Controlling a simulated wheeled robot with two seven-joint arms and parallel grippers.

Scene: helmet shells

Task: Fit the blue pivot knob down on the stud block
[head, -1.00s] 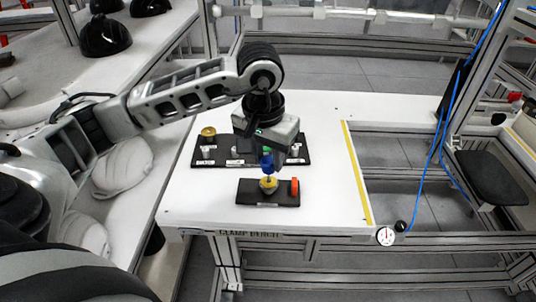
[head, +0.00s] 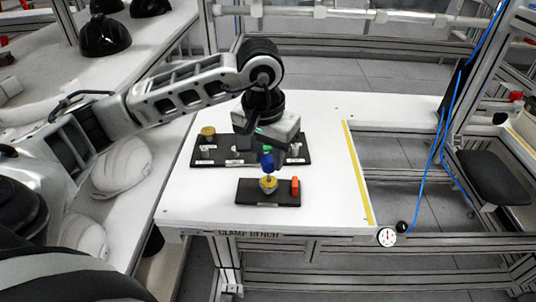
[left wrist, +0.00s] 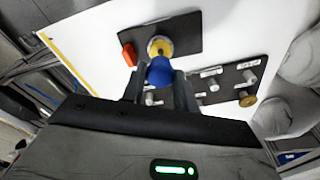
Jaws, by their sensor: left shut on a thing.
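The blue pivot knob (head: 267,162) is held between the fingers of my left gripper (head: 267,150), which is shut on it. In the left wrist view the blue knob (left wrist: 159,72) sits between the dark fingertips (left wrist: 160,82). The stud block (head: 250,194) is a black plate on the white bench, with a yellow round piece (head: 268,183) with a small stud on top and an orange-red piece (head: 295,186) at its right. The knob is just above and behind the yellow piece; a gap seems to show between them. My right gripper is out of view.
A black labelled tray (head: 226,161) behind the stud block holds a gold knob (head: 208,132) and several pale posts. The white bench (head: 325,150) is clear to the right, up to a yellow edge stripe (head: 357,175). A round gauge (head: 387,236) is at the front corner.

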